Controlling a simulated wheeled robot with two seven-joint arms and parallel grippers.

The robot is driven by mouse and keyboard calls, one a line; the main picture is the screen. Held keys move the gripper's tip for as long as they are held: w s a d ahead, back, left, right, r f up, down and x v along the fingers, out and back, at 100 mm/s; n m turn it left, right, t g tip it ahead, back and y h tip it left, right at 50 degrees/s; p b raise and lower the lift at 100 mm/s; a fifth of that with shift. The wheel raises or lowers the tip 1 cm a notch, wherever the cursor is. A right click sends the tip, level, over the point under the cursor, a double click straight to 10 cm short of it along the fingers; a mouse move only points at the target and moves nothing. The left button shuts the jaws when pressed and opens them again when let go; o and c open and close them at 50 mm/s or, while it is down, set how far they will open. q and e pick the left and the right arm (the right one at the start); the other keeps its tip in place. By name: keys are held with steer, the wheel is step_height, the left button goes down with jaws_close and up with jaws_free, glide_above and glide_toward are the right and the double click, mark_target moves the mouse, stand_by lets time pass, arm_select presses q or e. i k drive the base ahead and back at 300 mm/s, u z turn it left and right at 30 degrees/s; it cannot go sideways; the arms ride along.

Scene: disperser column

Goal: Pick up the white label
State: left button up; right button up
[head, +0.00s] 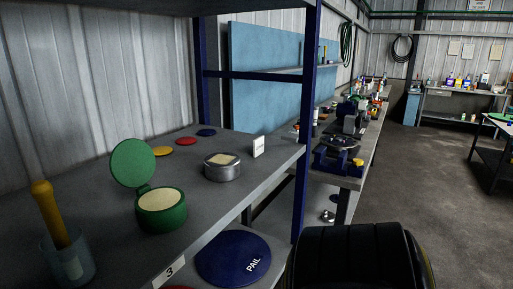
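A small white label (259,147) stands upright on the grey shelf (215,205), near its far right end. It looks like a little card with faint dark print that is too small to read. It stands just behind and to the right of a round metal tin, apart from it. Neither of my grippers shows in the head view.
On the shelf are the metal tin (222,168), an open green pot (161,212) with raised lid, several coloured discs (187,141), and a cup (68,257) with a yellow-handled tool. A blue post (305,130) rises right of the label. A blue PAIL lid (232,258) lies below.

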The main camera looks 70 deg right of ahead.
mark_target(259, 143)
steer(key=z, duration=2.3)
